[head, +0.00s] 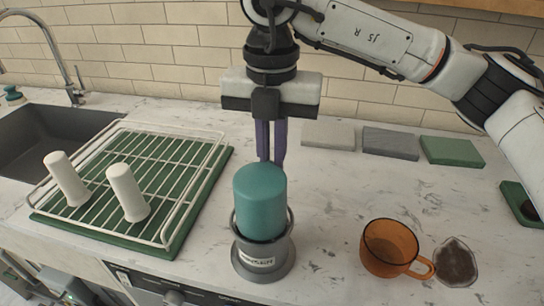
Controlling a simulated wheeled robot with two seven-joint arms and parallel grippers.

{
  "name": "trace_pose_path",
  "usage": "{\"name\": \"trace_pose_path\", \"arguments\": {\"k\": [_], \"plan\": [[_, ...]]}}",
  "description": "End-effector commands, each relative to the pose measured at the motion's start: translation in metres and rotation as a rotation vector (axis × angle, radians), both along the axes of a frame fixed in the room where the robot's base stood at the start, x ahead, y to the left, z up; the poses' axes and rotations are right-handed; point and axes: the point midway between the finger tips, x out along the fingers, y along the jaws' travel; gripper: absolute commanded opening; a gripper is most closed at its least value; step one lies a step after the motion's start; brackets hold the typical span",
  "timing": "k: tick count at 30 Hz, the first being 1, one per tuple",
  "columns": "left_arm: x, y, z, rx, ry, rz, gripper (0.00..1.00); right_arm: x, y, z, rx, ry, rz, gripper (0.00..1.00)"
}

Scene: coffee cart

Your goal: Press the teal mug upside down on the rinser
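The teal mug (260,200) is upside down, base up, with its lower part inside the collar of the grey rinser (262,265). It looks nearly upright. No handle shows; the mug's far side is hidden. My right gripper (271,160) comes in from above, its purple fingers pointing down at the far edge of the mug. The fingers are close together with a narrow gap, and their tips are partly hidden behind the mug. I cannot tell whether they grip it. My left gripper is not in view.
An orange glass mug (388,248) and a dark-filled dish (456,262) stand right of the rinser. A wire rack (190,150) with two white upright pieces is at left, beside a sink (50,135). Folded cloths (390,143) lie at the back right.

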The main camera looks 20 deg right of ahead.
Motion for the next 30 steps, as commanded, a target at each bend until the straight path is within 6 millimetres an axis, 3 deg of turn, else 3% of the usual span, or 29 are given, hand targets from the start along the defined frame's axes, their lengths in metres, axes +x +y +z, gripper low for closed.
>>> {"name": "trace_pose_path", "arguments": {"k": [30], "plan": [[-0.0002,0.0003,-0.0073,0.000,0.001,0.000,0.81,-0.0002,0.0000,-0.0079,0.000,0.000,0.000,0.00]]}}
